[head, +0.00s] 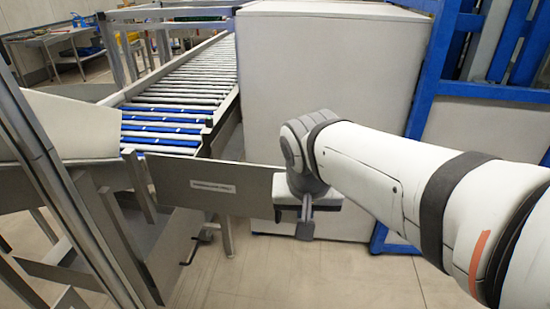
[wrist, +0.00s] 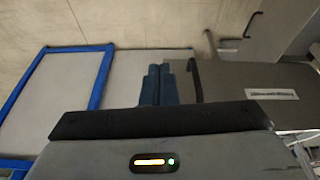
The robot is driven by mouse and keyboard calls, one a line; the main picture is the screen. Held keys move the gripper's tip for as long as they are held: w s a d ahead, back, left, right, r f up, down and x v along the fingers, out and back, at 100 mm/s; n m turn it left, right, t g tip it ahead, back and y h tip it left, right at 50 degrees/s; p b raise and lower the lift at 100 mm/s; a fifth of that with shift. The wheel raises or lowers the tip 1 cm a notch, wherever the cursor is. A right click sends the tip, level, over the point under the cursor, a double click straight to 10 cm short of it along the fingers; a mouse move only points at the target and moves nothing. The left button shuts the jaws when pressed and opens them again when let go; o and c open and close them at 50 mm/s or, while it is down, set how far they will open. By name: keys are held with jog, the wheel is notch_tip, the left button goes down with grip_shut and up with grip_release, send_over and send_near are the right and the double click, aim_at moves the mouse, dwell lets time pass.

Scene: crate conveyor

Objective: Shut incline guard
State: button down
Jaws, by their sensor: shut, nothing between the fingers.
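The incline guard (head: 205,186) is a flat grey panel with a white label. In the head view it stands swung out from the conveyor's near end, with its right end beside my gripper (head: 305,229). In the wrist view the labelled panel (wrist: 245,80) lies to the right, with a dark upright handle (wrist: 196,82) at its near end. My gripper (wrist: 157,85) is shut and empty, its fingers together just left of that handle. A small gap shows between them in the wrist view; I cannot tell whether any part touches. My wrist hides the panel's right end in the head view.
The roller conveyor (head: 190,95) slopes away behind the guard. A large pale cabinet (head: 320,75) stands behind my arm. A blue frame (head: 425,90) stands to the right. Grey sheet-metal parts and a post (head: 50,160) crowd the left. The floor (head: 330,275) in front is clear.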

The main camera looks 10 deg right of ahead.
notch_tip(320, 180, up, 4)
jog(key=w+a+m, duration=0.1)
jog(key=w, duration=0.1)
jog(key=w+d+f+p, duration=0.2)
jog(key=w+f, duration=0.5)
jog(key=f, duration=0.2)
jog(key=shift+w+d+t+h, duration=0.2)
jog(key=shift+d+t+h, duration=0.1)
jog(key=shift+t, duration=0.1)
jog(key=shift+w+a, duration=0.1)
jog(key=shift+a, duration=0.05)
